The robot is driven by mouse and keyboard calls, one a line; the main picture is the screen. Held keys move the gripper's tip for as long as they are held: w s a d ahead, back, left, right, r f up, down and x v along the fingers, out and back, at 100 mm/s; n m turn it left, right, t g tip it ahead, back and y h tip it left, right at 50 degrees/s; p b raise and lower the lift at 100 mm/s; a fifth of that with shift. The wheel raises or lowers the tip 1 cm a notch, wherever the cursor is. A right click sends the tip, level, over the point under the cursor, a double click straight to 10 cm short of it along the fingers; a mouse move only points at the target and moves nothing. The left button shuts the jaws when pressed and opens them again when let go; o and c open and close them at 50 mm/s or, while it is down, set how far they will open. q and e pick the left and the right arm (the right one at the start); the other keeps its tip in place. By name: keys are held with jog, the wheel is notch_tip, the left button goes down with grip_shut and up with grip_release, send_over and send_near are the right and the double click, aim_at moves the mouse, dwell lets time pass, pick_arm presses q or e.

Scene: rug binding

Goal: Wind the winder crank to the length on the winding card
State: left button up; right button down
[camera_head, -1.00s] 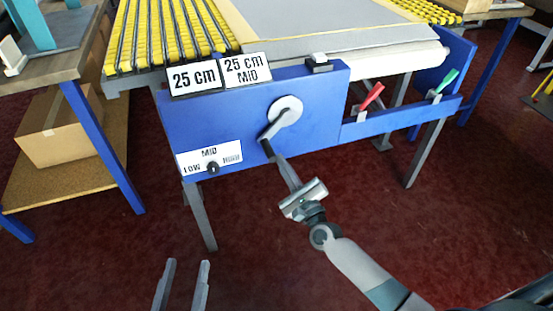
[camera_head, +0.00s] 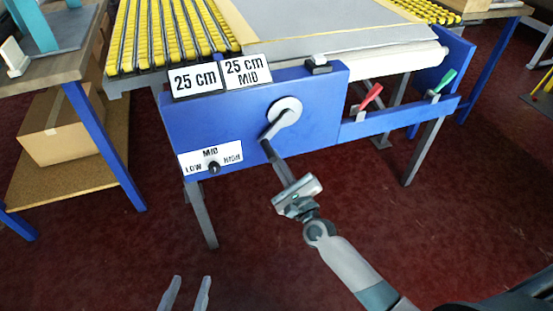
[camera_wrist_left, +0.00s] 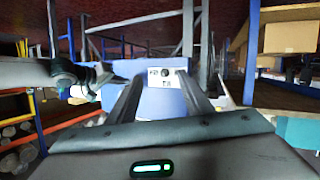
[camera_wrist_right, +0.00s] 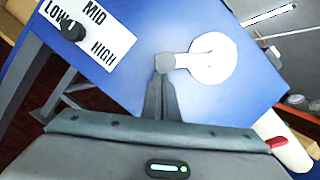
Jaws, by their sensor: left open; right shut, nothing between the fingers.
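The winder crank (camera_head: 287,109) is a pale disc with a short arm on the blue panel. Its arm points down-left and ends in a grey knob, clear in the right wrist view (camera_wrist_right: 165,63). My right gripper (camera_head: 266,146) is shut, with its fingertips at that knob; I cannot tell whether they touch it. The winding card (camera_head: 247,71) reads "25 cm MID". A plate (camera_head: 194,79) beside it reads "25 cm". A dark dial knob (camera_head: 213,167) sits on a LOW, MID, HIGH label. My left gripper (camera_head: 189,279) is open and empty, low in front of the panel.
A red lever (camera_head: 371,97) and a green lever (camera_head: 444,82) stand right of the panel. A black block (camera_head: 318,65) is on its top edge. A grey rug (camera_head: 330,25) lies behind. A side table with a cardboard box (camera_head: 60,125) is at left.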

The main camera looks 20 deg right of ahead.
jog(key=shift+r, duration=0.1)
jog(key=shift+a+r, duration=0.2)
jog(key=shift+a, duration=0.05)
jog(key=shift+a+r+m+p, duration=0.3)
jog(key=shift+a+r+m, duration=0.1)
jog(key=shift+m, duration=0.3)
pick_arm(q)
jog(key=shift+s+a+f+g, duration=0.15)
jog(key=shift+f+g, duration=0.15)
jog(key=shift+f, duration=0.15)
jog(key=shift+s+a+f+g, duration=0.1)
jog(key=shift+s+f+g, duration=0.05)
jog(key=shift+f+g, duration=0.2)
pick_arm(e)
jog(key=shift+a+r, duration=0.1)
pick_arm(q)
jog(key=shift+d+r+t, duration=0.1)
jog(key=shift+t, duration=0.15)
